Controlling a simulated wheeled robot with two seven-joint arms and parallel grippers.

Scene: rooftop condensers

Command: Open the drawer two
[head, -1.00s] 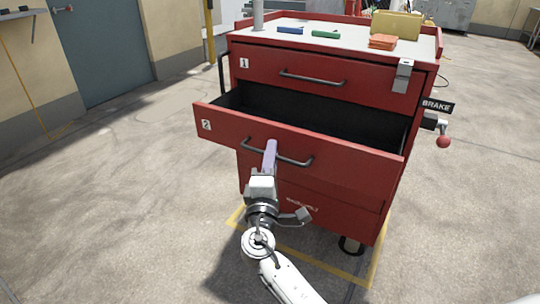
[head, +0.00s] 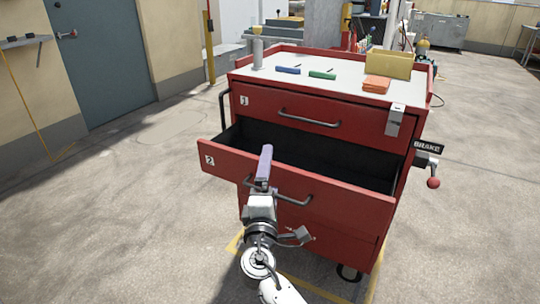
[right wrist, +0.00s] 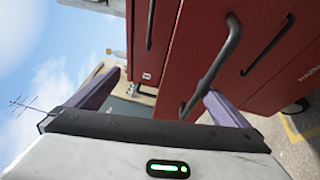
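Drawer two (head: 330,192), the red drawer with a white "2" label, stands well out from the red cabinet (head: 395,165), its dark inside showing. Its grey bar handle (head: 293,199) is on the front; the handle also shows in the right wrist view (right wrist: 218,62). My right gripper (head: 264,166) is in front of the handle's left part, its purple finger reaching above the bar. In the right wrist view its fingers (right wrist: 160,84) are wide apart, with the handle close to the right one; I cannot tell whether they touch. My left gripper is not in view.
Drawer one (head: 310,118) above is shut. The cabinet top holds a yellow box (head: 389,64), orange cloths (head: 376,85), a blue item (head: 288,70), a green item (head: 322,75) and a grey cylinder (head: 257,53). A brake lever (head: 433,182) sticks out at right. Floor at left is clear.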

